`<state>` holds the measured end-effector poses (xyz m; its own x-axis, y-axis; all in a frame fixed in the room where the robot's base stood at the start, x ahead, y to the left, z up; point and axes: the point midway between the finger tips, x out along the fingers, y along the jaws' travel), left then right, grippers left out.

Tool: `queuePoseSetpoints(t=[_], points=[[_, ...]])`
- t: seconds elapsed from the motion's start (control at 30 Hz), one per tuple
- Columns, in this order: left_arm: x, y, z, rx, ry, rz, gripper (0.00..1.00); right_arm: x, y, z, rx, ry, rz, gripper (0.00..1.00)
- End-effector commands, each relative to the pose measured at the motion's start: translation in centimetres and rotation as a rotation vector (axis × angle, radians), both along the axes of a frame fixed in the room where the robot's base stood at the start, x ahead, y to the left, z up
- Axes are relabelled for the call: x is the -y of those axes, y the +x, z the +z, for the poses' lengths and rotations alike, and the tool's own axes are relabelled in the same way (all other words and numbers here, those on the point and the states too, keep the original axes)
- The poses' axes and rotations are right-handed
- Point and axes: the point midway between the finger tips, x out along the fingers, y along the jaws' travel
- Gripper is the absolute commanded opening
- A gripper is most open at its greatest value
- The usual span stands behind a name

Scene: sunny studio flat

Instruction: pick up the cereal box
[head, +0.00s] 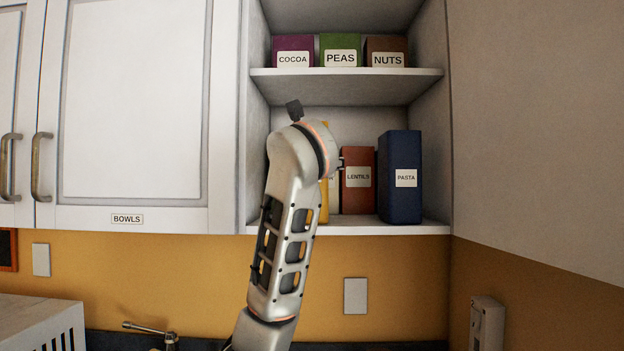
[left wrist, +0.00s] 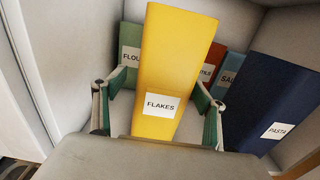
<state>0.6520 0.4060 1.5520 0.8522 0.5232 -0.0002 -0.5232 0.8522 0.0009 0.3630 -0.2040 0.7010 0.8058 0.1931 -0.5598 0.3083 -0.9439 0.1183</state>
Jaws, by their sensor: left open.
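The cereal box is the tall yellow box labelled FLAKES (left wrist: 168,70). It stands on the lower shelf of the open cupboard. In the head view only a strip of the yellow box (head: 324,205) shows, since my left arm hides most of it. My left gripper (left wrist: 157,90) is open, with one green-padded finger on each side of the box. A small gap seems to show between the box and each finger. The palm hides the near lower part of the box in the left wrist view. My right gripper is in neither view.
On the same shelf are a FLOUR box (left wrist: 130,57), a LENTILS box (head: 358,195), a SALT box (left wrist: 229,72) and a blue PASTA box (head: 400,180). The upper shelf (head: 345,72) holds COCOA, PEAS and NUTS boxes. A closed BOWLS cupboard door (head: 135,100) is at left.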

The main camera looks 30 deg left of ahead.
Motion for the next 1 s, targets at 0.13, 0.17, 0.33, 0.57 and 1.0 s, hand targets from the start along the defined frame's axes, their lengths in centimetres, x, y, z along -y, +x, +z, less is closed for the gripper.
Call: queuePoseSetpoints(t=[0.13,0.17,0.33,0.57,1.0], points=[[-0.5,1.0,0.1,-0.003,0.001,0.001,0.72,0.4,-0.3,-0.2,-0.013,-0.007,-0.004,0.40],[-0.7,1.4,0.2,-0.004,0.000,0.001,0.72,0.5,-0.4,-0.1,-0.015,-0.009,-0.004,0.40],[-1.7,3.7,0.5,-0.004,0.000,0.002,0.72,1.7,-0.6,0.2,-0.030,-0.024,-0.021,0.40],[-2.6,5.1,0.4,0.000,-0.001,0.000,0.72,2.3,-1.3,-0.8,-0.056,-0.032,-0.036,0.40],[-2.5,5.1,0.3,0.000,-0.001,0.000,0.26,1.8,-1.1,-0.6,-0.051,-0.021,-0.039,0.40]])
